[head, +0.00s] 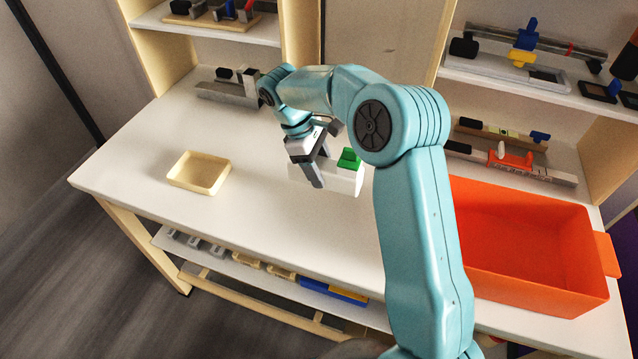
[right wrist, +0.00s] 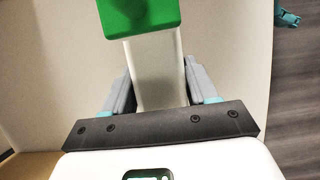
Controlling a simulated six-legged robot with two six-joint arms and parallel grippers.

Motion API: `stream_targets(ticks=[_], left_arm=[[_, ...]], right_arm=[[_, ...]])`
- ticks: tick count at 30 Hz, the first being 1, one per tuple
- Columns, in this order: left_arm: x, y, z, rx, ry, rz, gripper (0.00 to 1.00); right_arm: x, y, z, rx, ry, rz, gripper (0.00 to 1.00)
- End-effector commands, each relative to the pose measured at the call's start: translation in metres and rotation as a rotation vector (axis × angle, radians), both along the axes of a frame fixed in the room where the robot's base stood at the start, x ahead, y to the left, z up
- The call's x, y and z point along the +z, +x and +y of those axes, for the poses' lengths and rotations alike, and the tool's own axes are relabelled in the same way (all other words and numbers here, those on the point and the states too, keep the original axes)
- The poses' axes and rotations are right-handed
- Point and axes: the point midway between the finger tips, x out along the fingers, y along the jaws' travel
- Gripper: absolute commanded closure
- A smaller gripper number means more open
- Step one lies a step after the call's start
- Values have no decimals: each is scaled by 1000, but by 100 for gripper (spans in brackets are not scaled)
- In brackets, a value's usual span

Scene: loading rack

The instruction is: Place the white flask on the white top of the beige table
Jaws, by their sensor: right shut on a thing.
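The white flask (head: 345,180) with a green cap (head: 349,158) is over the white top of the beige table (head: 270,210), near its middle. My right gripper (head: 322,168) is shut on the flask. In the right wrist view the flask (right wrist: 158,72) sits between the two fingers, with its green cap (right wrist: 138,14) beyond them. The gripper hides part of the flask in the head view. I cannot tell whether the flask's underside touches the tabletop. My left gripper is not in view.
A shallow beige tray (head: 198,172) is on the left of the tabletop. A large orange bin (head: 540,285) stands at the right. A grey metal part (head: 228,92) lies at the back left. Shelves with several tools rise behind. The tabletop between tray and flask is clear.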

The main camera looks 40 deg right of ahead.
Motion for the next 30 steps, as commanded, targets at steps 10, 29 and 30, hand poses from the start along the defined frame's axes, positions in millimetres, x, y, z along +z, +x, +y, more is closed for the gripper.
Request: stream_targets(ticks=[10,29,30], left_arm=[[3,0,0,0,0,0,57],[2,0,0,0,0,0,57],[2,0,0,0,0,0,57]], right_arm=[[-45,2,2,1,0,3,81],[-60,3,2,2,-1,-1,17],[-60,3,2,2,-1,-1,17]])
